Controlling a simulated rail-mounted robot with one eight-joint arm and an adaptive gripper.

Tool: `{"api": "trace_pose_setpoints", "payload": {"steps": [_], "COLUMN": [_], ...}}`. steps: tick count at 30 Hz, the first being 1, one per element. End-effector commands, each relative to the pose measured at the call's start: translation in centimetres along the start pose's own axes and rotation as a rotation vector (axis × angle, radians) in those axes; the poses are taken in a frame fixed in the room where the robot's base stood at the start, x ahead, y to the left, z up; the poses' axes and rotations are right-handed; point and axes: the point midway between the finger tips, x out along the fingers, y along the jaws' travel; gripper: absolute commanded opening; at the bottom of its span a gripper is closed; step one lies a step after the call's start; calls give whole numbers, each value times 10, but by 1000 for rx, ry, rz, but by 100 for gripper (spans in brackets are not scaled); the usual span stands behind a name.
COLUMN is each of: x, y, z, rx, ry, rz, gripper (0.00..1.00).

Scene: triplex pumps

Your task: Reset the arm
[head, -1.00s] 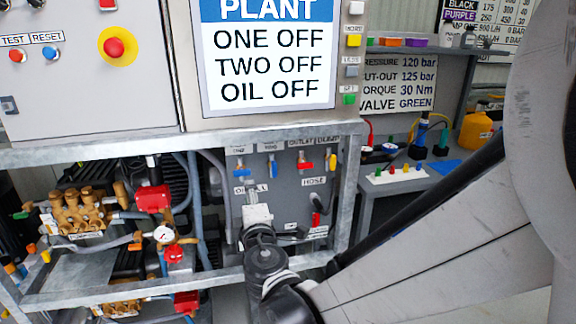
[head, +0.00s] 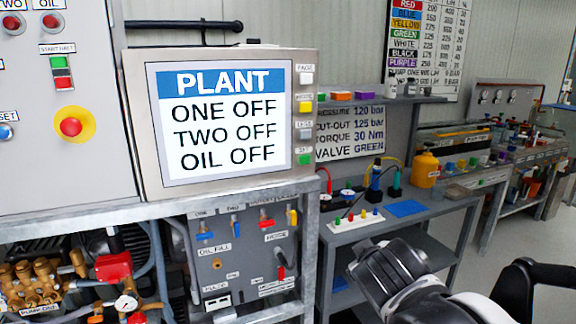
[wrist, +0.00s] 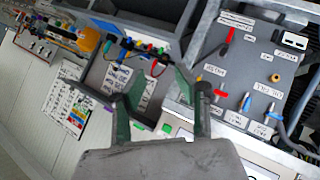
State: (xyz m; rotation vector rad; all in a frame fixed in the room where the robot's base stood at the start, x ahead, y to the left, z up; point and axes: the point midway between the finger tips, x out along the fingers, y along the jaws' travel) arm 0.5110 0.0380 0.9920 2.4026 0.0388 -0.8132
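My gripper (wrist: 160,90) shows in the wrist view with its two green-edged fingers spread apart and nothing held between them. In the head view the dark and white outer part of my arm (head: 400,280) is at the lower right, in front of the grey side bench; the fingers cannot be made out there. The arm is apart from the grey valve panel (head: 220,265), which also shows in the wrist view (wrist: 262,62) with its coloured levers and labels.
The plant screen (head: 222,125) reads ONE OFF, TWO OFF, OIL OFF. A pump (head: 40,285) sits inside the metal frame at left. The side bench holds a white peg board (head: 352,221), a blue mat (head: 406,208) and a yellow container (head: 426,168). Open floor lies at right.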

Motion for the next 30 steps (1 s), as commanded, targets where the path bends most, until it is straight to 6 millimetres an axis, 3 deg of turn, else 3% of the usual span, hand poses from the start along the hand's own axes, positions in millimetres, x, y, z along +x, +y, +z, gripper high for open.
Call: {"api": "trace_pose_setpoints", "payload": {"steps": [4,12,18,30], "x": [-33,-87,-107,-110], "y": [16,11,3,2], "z": [37,85,98,99], "rx": [170,443,541,553], "ry": [-105,-243,-283,-289], "rz": [-62,-189,-243,-250], "gripper": [31,31,31,31]}}
